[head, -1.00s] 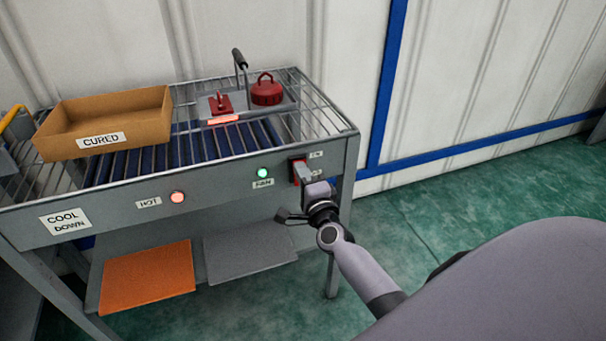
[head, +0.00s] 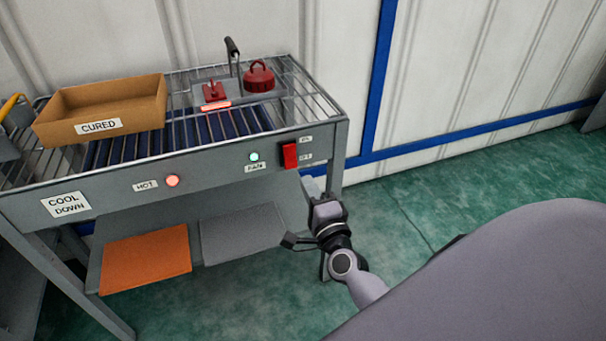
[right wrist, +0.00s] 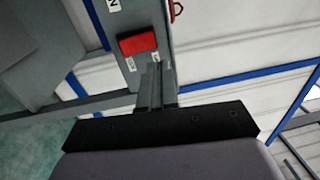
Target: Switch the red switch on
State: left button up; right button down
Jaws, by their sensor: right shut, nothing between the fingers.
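The red switch (head: 290,155) sits on the front panel of the grey cool-down table (head: 215,165), near its right end, between small labels. It also shows in the right wrist view (right wrist: 138,43), just beyond my fingertips. I cannot tell clearly which end of it is pressed in. The green light (head: 254,157) above the FAN label is lit. My right gripper (head: 312,182) is shut and empty, below and to the right of the switch, apart from it. The shut fingers also show in the right wrist view (right wrist: 153,80). My left gripper is not in view.
On the rack stand a cardboard CURED box (head: 105,108) and a grey tray with red parts (head: 259,77). A HOT light (head: 172,181) glows red. Orange (head: 146,259) and grey (head: 241,233) mats lie on the lower shelf. The floor to the right is clear.

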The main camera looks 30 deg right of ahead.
jog(key=shift+v, duration=1.05)
jog(key=shift+s+a+r, duration=0.1)
jog(key=s+a+f+n+g+y+p, duration=0.2)
jog(key=s+a+f+n+g+y, duration=0.1)
jog(key=s+n, duration=0.5)
jog(key=s+a+f+n+g+y+p, duration=0.3)
jog(key=s+a+f+n+g, duration=0.2)
jog(key=n, duration=1)
jog(key=s+a+f, duration=0.2)
jog(key=s, duration=0.2)
jog(key=shift+s+f+y, duration=0.2)
jog(key=shift+y, duration=0.1)
